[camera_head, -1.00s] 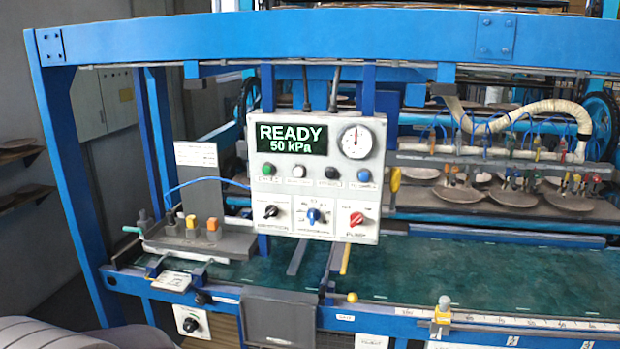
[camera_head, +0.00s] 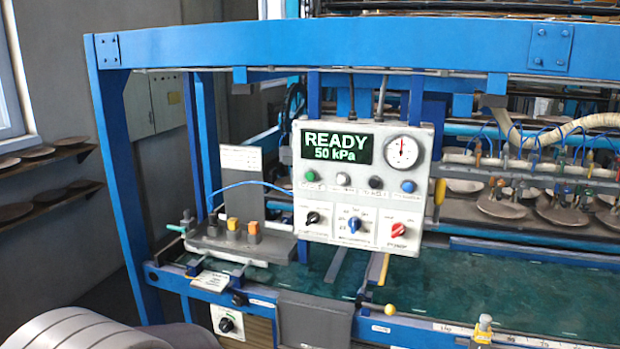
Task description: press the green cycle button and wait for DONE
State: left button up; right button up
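The white control panel (camera_head: 363,220) hangs upright on the blue frame. Its dark display (camera_head: 337,147) reads READY and 50 kPa in green letters. The green button (camera_head: 311,175) is at the left end of the row under the display, with a white button (camera_head: 343,179), a black button (camera_head: 376,183) and a blue button (camera_head: 408,186) to its right. A round gauge (camera_head: 402,153) is at the upper right. Neither gripper is in view. Nothing touches or covers the panel.
A blue beam (camera_head: 330,48) crosses above the panel. A grey tray (camera_head: 240,246) with small colored-top parts stands left of the panel. A green bed (camera_head: 490,285) lies below. Rounded grey ribbed shapes fill the lower left corner. Wall shelves (camera_head: 45,208) hold plates at left.

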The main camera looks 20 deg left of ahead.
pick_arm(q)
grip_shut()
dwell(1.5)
